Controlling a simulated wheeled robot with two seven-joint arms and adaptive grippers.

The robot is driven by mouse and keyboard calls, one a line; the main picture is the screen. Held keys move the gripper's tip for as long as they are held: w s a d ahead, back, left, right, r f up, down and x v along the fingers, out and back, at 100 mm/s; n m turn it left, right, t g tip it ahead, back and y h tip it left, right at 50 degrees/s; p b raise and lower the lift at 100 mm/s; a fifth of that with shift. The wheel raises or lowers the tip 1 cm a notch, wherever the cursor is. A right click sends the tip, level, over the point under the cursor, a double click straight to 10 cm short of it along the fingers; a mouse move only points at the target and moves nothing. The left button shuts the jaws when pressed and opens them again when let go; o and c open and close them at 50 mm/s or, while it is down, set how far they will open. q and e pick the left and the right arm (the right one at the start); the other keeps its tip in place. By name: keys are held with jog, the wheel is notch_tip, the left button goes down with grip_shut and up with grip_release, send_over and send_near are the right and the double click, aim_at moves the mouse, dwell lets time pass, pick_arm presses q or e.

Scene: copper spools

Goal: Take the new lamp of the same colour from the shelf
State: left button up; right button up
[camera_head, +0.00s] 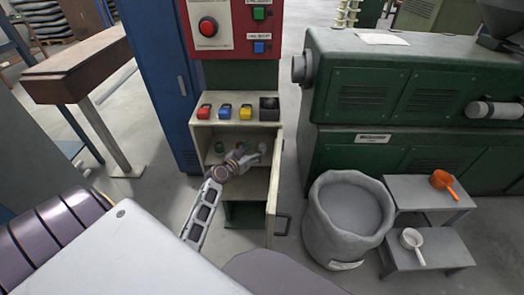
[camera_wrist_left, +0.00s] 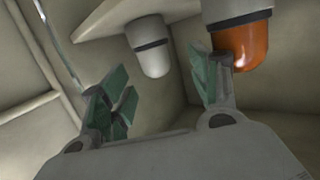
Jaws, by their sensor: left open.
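My left gripper (camera_head: 248,157) reaches into the open cabinet, at its inner shelf (camera_head: 258,186). In the left wrist view the gripper (camera_wrist_left: 162,80) is open, with green finger pads apart and nothing held. A lamp with a whitish dome and a black band (camera_wrist_left: 153,60) shows beyond the gap between the fingers. An orange lamp (camera_wrist_left: 240,45) with a grey base is close to the right fingertip; I cannot tell whether they touch. A green lamp (camera_head: 219,147) stands left of the gripper in the head view. The gripper hides part of the shelf. My right gripper is not in view.
Red (camera_head: 204,111), blue (camera_head: 225,111), yellow (camera_head: 245,112) and black (camera_head: 269,108) units sit on the cabinet top. The open cabinet door (camera_head: 273,192) stands at the right. A large grey tub (camera_head: 318,215) and a step stand (camera_head: 428,203) with scoops are further right.

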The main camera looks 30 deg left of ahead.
aim_at(260, 148)
pick_arm(q)
jog(key=shift+w, duration=0.1)
dwell(0.3)
jog(key=shift+w+d+f, duration=0.15)
jog(key=shift+w, duration=0.5)
jog(key=shift+w+d+f, duration=0.1)
jog(key=shift+w+f, duration=0.05)
jog(key=shift+w, duration=0.3)
jog(key=shift+w+d+f, duration=0.1)
jog(key=shift+w, duration=0.35)
jog(key=shift+w+f, duration=0.2)
jog(key=shift+w, duration=0.65)
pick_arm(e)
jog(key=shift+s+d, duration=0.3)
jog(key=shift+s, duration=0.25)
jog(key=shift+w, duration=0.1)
pick_arm(q)
jog(key=shift+c, duration=0.3)
jog(key=c, duration=1.1)
